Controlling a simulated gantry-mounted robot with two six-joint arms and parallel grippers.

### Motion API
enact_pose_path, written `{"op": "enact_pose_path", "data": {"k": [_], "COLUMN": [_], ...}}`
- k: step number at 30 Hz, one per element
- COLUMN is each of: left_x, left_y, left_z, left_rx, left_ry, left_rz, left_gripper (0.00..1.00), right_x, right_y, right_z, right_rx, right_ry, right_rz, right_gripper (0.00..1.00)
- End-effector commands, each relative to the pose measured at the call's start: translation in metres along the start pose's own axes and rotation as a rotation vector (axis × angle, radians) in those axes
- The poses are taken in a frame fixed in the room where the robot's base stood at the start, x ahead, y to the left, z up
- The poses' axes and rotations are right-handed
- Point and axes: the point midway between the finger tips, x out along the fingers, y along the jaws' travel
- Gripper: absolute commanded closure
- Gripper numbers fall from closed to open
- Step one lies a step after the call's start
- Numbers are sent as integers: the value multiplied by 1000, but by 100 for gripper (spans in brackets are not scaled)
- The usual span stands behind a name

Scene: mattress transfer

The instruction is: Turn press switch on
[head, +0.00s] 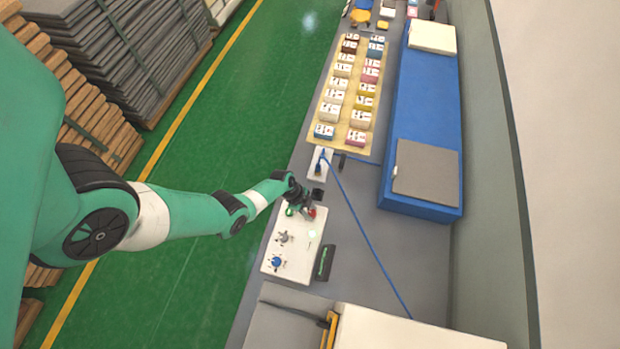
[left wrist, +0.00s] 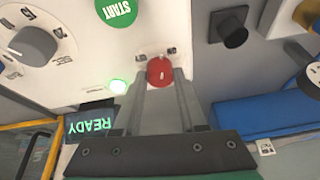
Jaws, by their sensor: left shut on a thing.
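A red rotary switch (left wrist: 160,72) sits on a white control panel (left wrist: 75,80), with small printed marks beside it. My left gripper (left wrist: 162,80) is shut on the red switch, one finger on each side of it. In the head view my left gripper (head: 308,209) is at the far end of the panel (head: 297,255), partly covering the switch (head: 312,212). A green START button (left wrist: 116,11) and a glowing green-white lamp (left wrist: 117,86) are beside it on the panel. A dark display (left wrist: 92,122) reads READY. My right gripper is not in view.
A blue cable (head: 365,230) runs along the grey surface. A board with several small boxes (head: 347,110) and a long blue mattress-like block (head: 424,100) lie beyond. Green floor (head: 215,160) is open to the left.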

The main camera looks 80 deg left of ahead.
Motion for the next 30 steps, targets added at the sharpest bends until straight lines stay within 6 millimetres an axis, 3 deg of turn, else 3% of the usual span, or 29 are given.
{"op": "enact_pose_path", "data": {"k": [15,30], "left_x": [2,0], "left_y": [-4,-4], "left_z": [2,1], "left_rx": [355,438], "left_ry": [12,14], "left_rz": [144,176], "left_gripper": [100,100], "right_x": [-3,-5], "right_y": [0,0], "right_z": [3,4], "right_rx": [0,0], "right_ry": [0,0], "right_rz": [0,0], "right_gripper": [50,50]}}
